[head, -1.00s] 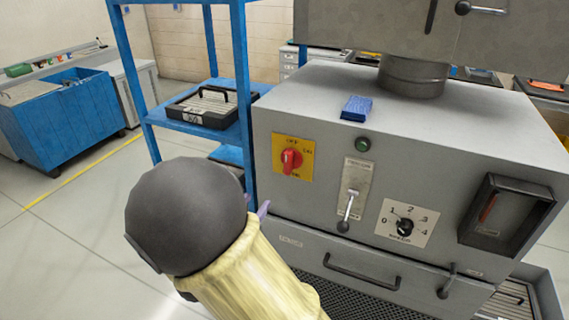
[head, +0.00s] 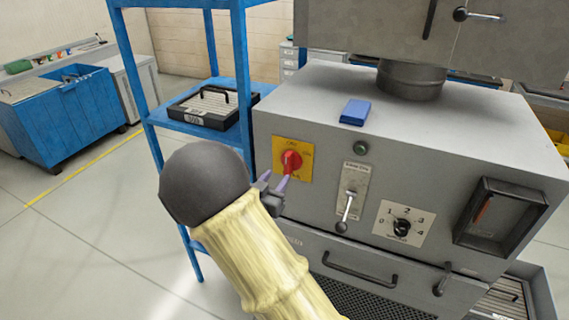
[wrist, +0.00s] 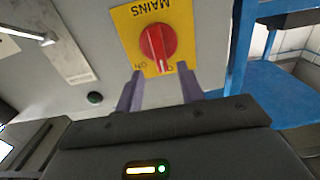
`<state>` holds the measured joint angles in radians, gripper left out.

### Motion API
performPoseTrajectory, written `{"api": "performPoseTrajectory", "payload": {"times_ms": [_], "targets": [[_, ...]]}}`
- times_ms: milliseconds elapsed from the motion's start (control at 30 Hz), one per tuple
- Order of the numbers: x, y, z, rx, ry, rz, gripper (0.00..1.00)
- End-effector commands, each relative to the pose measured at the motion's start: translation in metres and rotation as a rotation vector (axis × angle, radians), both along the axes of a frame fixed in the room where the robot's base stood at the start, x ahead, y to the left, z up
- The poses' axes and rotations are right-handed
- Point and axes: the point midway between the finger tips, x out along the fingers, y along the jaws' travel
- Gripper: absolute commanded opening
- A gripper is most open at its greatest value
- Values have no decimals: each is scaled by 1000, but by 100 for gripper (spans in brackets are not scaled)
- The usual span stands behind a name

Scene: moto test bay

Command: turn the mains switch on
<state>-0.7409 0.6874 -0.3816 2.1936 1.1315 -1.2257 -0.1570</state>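The mains switch is a red rotary knob (head: 291,161) on a yellow plate (head: 279,150) on the grey cabinet's front. It also shows in the wrist view (wrist: 158,42), where the plate reads MAINS upside down. There the knob's ridge stands nearly upright in the picture. The position labels are partly hidden or small, so I cannot tell its setting for sure. My gripper (wrist: 160,70) is open, its two purple fingers apart and empty, with the tips just short of the knob. In the head view my gripper (head: 274,183) is just below and left of the switch.
Right of the switch are a lever (head: 345,211), a green button (head: 361,148) and a numbered dial (head: 403,226). A blue block (head: 355,112) lies on the cabinet top. A blue shelf rack (head: 243,95) stands close on the left.

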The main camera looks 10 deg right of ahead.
Motion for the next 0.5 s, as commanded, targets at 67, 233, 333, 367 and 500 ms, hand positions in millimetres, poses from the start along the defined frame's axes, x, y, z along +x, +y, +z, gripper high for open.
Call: {"api": "performPoseTrajectory", "payload": {"times_ms": [67, 233, 333, 367, 500], "targets": [[12, -10, 3, -1, 1, -4, 38], [35, -26, 2, -2, 1, -2, 38], [44, -32, 2, -1, 1, -1, 38], [46, -33, 1, -1, 1, 0, 38], [50, -36, 0, 0, 1, 0, 38]]}}
